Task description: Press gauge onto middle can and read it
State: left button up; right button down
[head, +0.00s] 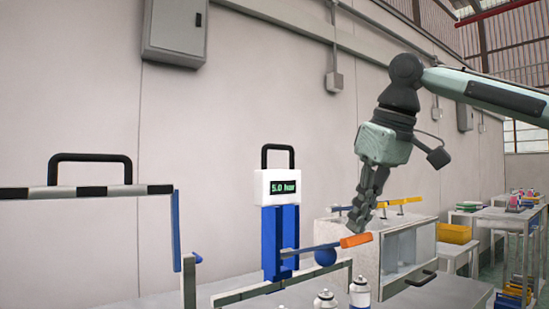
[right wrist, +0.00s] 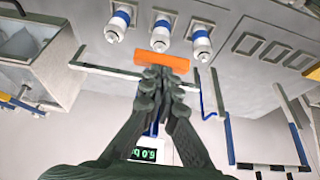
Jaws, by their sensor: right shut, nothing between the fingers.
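A white gauge box (head: 262,182) with a black handle sits on a blue stand (head: 270,245); its green display (head: 284,187) reads 5.0 bar. Three white cans with blue bands stand in a row there, the middle can (right wrist: 160,36) nearest the grip.
A pale cabinet (head: 345,232) with a windowed front stands right of the stand. A striped black-and-white bar (head: 90,191) with a black handle is at the left. Side tables with bins (head: 454,233) stand at far right. A wall is behind.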

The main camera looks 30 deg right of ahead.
notch_tip(320, 180, up, 7)
jog(key=w, duration=0.1)
dwell(0.3)
dwell(0.4)
